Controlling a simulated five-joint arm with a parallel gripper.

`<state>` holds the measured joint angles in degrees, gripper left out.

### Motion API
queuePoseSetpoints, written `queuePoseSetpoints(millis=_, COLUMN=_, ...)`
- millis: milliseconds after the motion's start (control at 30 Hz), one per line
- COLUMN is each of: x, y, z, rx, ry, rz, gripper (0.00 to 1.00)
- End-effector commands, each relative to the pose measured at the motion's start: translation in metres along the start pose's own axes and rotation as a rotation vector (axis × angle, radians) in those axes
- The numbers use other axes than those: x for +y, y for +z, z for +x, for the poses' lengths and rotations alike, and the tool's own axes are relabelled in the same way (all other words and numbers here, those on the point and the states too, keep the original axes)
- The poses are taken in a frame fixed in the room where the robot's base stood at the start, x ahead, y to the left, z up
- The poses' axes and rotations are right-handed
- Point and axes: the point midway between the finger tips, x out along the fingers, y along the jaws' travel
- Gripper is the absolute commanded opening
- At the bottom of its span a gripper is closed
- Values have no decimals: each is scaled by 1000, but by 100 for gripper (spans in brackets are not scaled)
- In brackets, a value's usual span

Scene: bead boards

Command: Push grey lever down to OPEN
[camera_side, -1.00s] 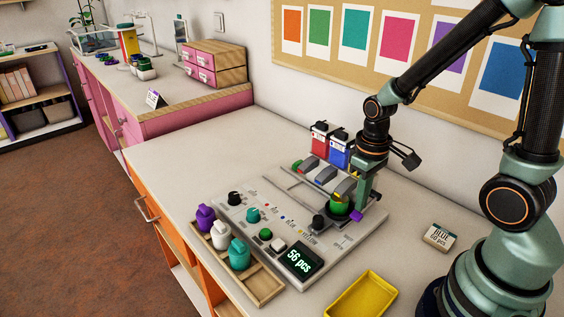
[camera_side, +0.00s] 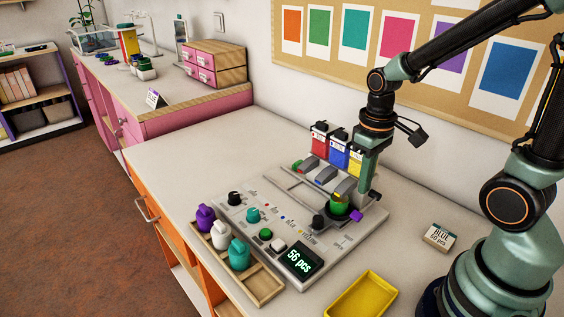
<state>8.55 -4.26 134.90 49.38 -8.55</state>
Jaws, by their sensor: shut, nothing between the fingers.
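The grey control board (camera_side: 262,194) lies on the pale table, with knobs, buttons, small printed labels and a lit display (camera_side: 300,261) reading 56 pcs. Several grey lever-like blocks sit at its back, among them one by the blue patch (camera_side: 326,174) and one farther right (camera_side: 346,186). I cannot tell which is the task's lever or whether it is at OPEN; the print is too small. My gripper (camera_side: 364,194) is shut and empty, pointing down over the board's back right, just behind a green round part (camera_side: 338,206). It hides part of the board; contact cannot be told.
Red (camera_side: 319,142), blue (camera_side: 338,153) and yellow (camera_side: 356,163) containers stand behind the board.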

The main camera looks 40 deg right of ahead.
Motion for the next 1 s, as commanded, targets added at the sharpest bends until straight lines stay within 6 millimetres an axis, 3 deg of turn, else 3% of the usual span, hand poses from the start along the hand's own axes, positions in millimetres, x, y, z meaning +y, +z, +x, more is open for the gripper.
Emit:
queuePoseSetpoints(millis=500, x=0, y=0, z=-37, rx=3, ry=0, rz=0, gripper=0)
queuePoseSetpoints(millis=1000, x=-2, y=0, z=-45, rx=20, ry=3, rz=-1, gripper=0)
